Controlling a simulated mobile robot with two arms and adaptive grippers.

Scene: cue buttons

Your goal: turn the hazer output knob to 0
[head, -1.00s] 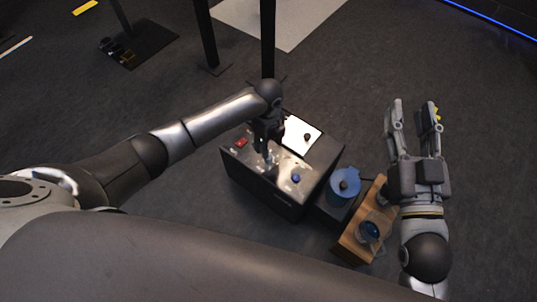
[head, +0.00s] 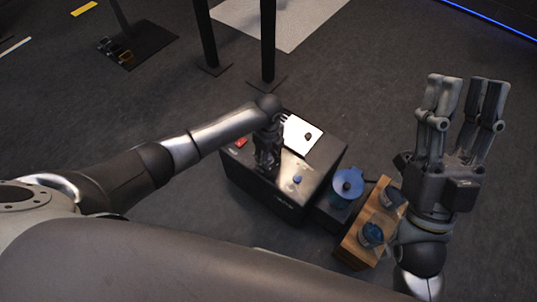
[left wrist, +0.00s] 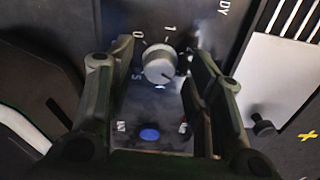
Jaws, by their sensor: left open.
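The hazer is a dark box (head: 320,165) on the floor in the head view. Its round grey knob (left wrist: 160,63) shows in the left wrist view, with marks 0, 1 and one like an S around it. Where its pointer stands is hard to tell. My left gripper (head: 267,166) is over the box top and hides the knob in the head view. In the left wrist view its open fingers are on either side of the knob, with visible gaps. My right gripper (head: 464,84) is open and empty, away from the box at the right.
On the box are a blue button (head: 297,180), a red switch (head: 241,142) and a white panel (head: 301,133) with a small black knob. Black posts (head: 268,45) stand behind.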

